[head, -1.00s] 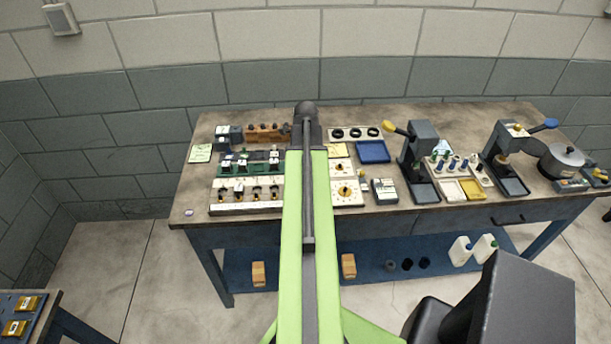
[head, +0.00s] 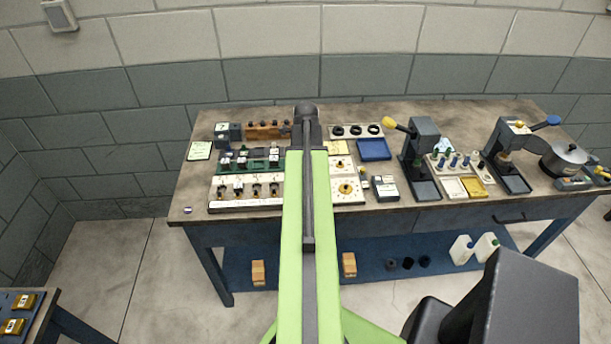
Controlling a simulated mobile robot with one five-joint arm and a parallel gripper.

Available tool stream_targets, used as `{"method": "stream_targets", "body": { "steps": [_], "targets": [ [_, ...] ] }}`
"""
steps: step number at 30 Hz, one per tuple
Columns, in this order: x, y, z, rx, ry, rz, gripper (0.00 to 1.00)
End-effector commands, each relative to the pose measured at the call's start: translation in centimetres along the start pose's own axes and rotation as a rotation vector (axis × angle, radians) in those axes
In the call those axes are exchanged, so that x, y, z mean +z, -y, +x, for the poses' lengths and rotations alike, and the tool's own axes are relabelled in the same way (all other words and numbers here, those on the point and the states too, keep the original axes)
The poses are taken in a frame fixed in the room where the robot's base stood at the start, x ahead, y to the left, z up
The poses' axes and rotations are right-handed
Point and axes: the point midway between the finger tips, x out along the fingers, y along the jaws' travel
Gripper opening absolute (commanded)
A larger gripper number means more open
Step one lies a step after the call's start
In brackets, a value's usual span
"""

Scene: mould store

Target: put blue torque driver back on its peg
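My green arm reaches forward over the workbench (head: 400,207). Its dark end, with my gripper (head: 306,118), lies over the middle of the bench; no fingers can be made out, so I cannot see whether it holds anything. I cannot single out the blue torque driver or its peg for sure. A small rack (head: 436,178) right of the arm carries several small upright pieces with blue tops. Left of the arm, a white rack (head: 225,205) carries several dark and orange upright pieces. My arm hides part of the bench middle.
A press with a yellow knob (head: 420,150), a press with a blue knob (head: 509,150) and a metal pot (head: 562,162) stand at the right. A wooden block (head: 267,130) and a blue tray (head: 374,150) are at the back. The bench's front left corner is mostly bare.

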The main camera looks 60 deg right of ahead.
Motion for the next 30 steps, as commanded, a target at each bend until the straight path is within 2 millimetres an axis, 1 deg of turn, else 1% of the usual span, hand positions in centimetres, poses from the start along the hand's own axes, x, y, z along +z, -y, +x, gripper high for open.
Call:
{"method": "stream_targets", "body": {
  "steps": [4, 12, 13, 18, 19, 25, 26, 29, 30],
  "targets": [
    [-0.01, 0.00, 0.39, 0.000, 0.000, 0.000, 0.03],
    [-0.01, 0.00, 0.37, 0.000, 0.000, 0.000, 0.03],
    [-0.01, 0.01, 0.37, 0.000, 0.000, 0.000, 0.53],
    [-0.01, 0.00, 0.37, 0.000, 0.000, 0.000, 0.75],
    [-0.01, 0.00, 0.37, 0.000, 0.000, 0.000, 0.77],
    [-0.01, 0.00, 0.38, 0.000, 0.000, 0.000, 0.77],
    [-0.01, 0.00, 0.38, 0.000, 0.000, 0.000, 0.80],
    [0.00, 0.00, 0.38, 0.000, 0.000, 0.000, 0.93],
    [0.00, 0.01, 0.38, 0.000, 0.000, 0.000, 0.95]
  ]
}}
